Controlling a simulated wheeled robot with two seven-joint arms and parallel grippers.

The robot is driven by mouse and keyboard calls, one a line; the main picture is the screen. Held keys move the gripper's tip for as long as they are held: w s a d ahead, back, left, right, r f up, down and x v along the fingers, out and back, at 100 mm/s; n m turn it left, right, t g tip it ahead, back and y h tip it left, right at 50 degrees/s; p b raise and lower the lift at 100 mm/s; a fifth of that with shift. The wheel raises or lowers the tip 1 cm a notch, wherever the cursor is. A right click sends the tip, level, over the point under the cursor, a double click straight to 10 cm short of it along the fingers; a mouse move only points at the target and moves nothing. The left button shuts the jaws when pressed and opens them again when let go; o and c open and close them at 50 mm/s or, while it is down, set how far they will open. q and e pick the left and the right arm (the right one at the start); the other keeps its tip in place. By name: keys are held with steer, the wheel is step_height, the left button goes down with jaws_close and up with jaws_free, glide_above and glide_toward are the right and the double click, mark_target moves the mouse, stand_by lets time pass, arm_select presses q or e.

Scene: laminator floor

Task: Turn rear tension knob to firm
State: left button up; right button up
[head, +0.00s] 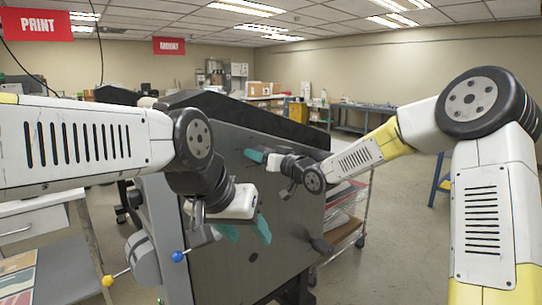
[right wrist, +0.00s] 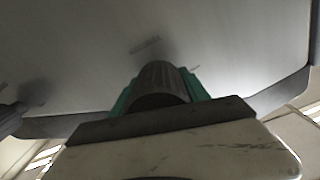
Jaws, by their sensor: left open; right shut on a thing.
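A dark ribbed knob (right wrist: 160,84) on the grey side panel of the laminator (head: 250,190) sits between the green fingertips of my right gripper (right wrist: 158,98). The right gripper (head: 256,156) is shut on this knob, high on the panel in the head view, and mostly hides it there. The knob's setting cannot be read. A second dark knob (head: 321,244) sticks out lower on the panel; a dark shape at the left edge of the right wrist view may be it. My left gripper (head: 246,232) is open and empty in front of the panel.
A blue ball-ended handle (head: 177,256) and a yellow one (head: 107,281) stick out at the machine's lower left. A wire-basket cart (head: 345,215) stands behind it at the right. A drawer unit (head: 35,225) is at the left. Open floor lies at the right.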

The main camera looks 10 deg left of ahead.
steer(key=o, duration=1.4)
steer(key=shift+c, duration=0.2)
steer(key=v, duration=0.7)
steer(key=shift+s+d, duration=0.25)
steer(key=shift+d, duration=0.1)
steer(key=shift+d, duration=0.1)
